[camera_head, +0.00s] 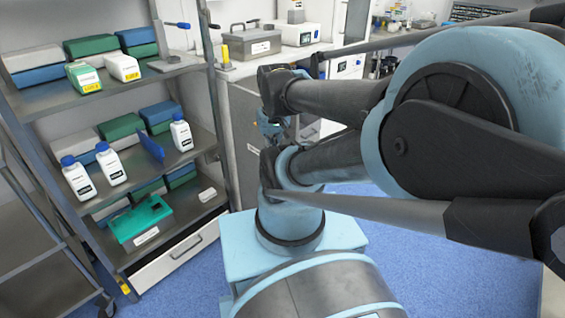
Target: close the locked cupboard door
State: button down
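A grey metal cupboard (244,112) stands behind my arm, under the counter at the middle of the view. My arm covers much of its front, so I cannot tell how far its door is open or see a lock. The end of my arm with my gripper (272,130) seems to be just in front of the cupboard, small and partly hidden by my own links. I cannot make out its fingers, or whether it touches the door.
A metal shelf rack (104,98) with boxes, white bottles and a green case (141,220) stands at the left. A grey toolbox (250,42) sits on the counter. Blue floor (385,262) shows right of my base. A cart frame (30,225) stands at the far left.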

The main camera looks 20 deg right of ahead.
aim_at(248, 139)
jog(key=k, duration=0.4)
jog(key=z, duration=0.85)
jog(key=k, duration=1.3)
jog(key=u, duration=1.15)
jog(key=i, duration=1)
